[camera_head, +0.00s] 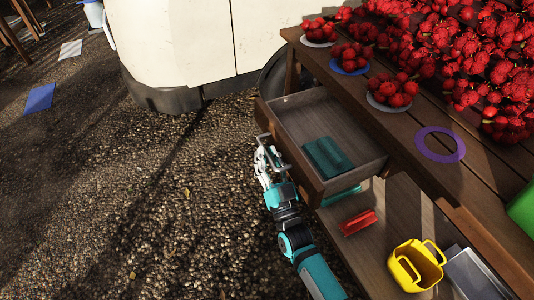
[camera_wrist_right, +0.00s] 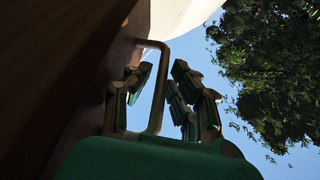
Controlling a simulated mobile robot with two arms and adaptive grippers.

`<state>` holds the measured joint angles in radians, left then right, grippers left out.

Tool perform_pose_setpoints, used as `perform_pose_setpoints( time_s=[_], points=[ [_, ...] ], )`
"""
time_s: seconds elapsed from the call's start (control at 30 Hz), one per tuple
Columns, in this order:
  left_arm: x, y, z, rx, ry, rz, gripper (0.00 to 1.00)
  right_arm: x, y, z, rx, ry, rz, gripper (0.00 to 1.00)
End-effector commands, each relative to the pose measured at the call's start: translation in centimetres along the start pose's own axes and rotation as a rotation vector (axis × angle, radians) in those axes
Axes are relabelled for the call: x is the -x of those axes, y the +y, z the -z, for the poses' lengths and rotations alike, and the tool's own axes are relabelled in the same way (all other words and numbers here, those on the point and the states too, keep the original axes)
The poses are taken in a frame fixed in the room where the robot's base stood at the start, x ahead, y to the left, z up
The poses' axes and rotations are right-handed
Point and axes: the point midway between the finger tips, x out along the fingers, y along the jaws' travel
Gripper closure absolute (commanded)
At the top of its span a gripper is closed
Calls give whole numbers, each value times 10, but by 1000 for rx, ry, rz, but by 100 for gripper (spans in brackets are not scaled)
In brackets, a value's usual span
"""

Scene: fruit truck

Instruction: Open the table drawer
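The wooden table drawer (camera_head: 301,158) is pulled out from under the table top, and its inside shows. A teal block-like item (camera_head: 328,157) lies in it. My right gripper (camera_head: 268,157) is at the outer side of the drawer front, by the drawer handle. In the right wrist view, the bent metal handle (camera_wrist_right: 157,90) passes between the fingers of my right gripper (camera_wrist_right: 163,90). The fingers are apart, with a visible gap between the handle and the right-hand finger. My left gripper is not in view.
The table (camera_head: 398,120) holds plates and piles of red fruit (camera_head: 463,50). A shelf below holds a red item (camera_head: 358,222) and a yellow basket (camera_head: 416,265). A white truck (camera_head: 190,45) stands behind. Gravel ground (camera_head: 150,200) left of the drawer is clear.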

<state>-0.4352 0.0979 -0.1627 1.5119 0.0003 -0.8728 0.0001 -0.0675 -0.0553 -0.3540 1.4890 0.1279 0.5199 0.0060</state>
Motion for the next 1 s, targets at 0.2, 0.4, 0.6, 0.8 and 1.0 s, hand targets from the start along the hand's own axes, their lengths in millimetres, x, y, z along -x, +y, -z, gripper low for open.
perform_pose_setpoints(
  time_s=[0.2, 0.4, 0.6, 0.8, 1.0],
  points=[
    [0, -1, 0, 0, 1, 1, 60, 44, 0, -1, 0, -6, 0, 79],
    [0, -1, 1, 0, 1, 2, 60, 85, 0, -1, 0, -5, -1, 79],
    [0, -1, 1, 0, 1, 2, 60, 109, 1, 0, 1, -3, -1, 79],
    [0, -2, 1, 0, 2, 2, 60, 115, 1, 0, 1, -1, -1, 79],
    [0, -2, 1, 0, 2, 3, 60, 115, 1, 0, 1, -1, -1, 79]
  ],
)
